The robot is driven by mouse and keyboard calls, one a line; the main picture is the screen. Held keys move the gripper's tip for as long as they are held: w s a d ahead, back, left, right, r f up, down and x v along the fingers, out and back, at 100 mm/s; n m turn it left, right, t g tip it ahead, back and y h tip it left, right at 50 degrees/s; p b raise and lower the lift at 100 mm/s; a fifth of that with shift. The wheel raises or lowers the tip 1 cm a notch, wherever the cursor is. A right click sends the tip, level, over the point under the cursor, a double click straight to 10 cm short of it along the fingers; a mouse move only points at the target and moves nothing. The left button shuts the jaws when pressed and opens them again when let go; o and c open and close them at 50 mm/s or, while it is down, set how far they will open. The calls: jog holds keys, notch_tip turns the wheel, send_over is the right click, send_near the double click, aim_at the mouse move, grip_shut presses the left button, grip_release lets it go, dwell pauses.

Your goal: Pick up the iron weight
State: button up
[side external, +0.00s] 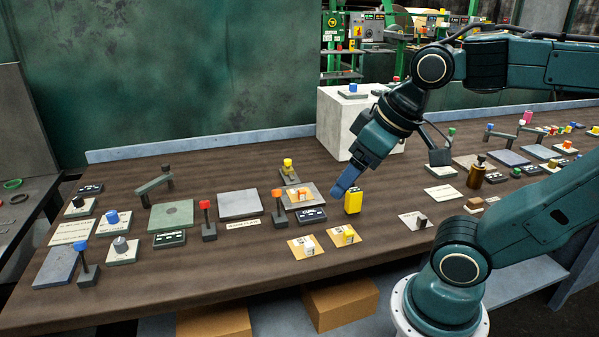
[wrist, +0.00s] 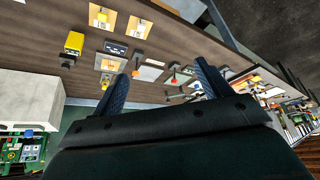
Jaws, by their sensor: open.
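My gripper (side external: 344,186) hangs over the middle of the table, near the yellow block and apart from the table top in the side view. In the wrist view its two blue fingers (wrist: 162,70) are spread with nothing held between them. No item is clearly marked as the iron weight. A brown cylinder with a dark knob (side external: 477,176) stands upright to the right of the gripper and may be it, but I cannot be sure. A small dark piece (side external: 421,222) lies on a pale card, too small to identify.
A yellow block (side external: 353,201) stands close to the gripper; it also shows in the wrist view (wrist: 74,45). A white box (side external: 350,125) stands behind. Bare wood (side external: 225,273) shows at the front.

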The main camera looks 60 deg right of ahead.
jog(key=w+d+m+g, duration=0.3)
jog(key=w+d+m, duration=0.6)
jog(key=w+d, duration=0.55)
jog(key=d+f+m+g, duration=0.1)
jog(key=d+f+m, duration=0.35)
jog(key=d, duration=0.65)
jog(key=d+f+m+g, duration=0.1)
jog(key=d+f+m, duration=0.4)
jog(key=d, duration=0.7)
jog(key=shift+n, duration=0.55)
jog(key=shift+s+a+f, duration=0.1)
jog(key=shift+s+f, duration=0.05)
jog(key=shift+f, duration=2.3)
jog(key=shift+s+f, duration=0.1)
jog(key=shift+f, duration=2.35)
jog(key=shift+f, duration=0.1)
jog(key=shift+f, duration=2.5)
jog(key=shift+r, duration=0.1)
jog(key=c, duration=1.3)
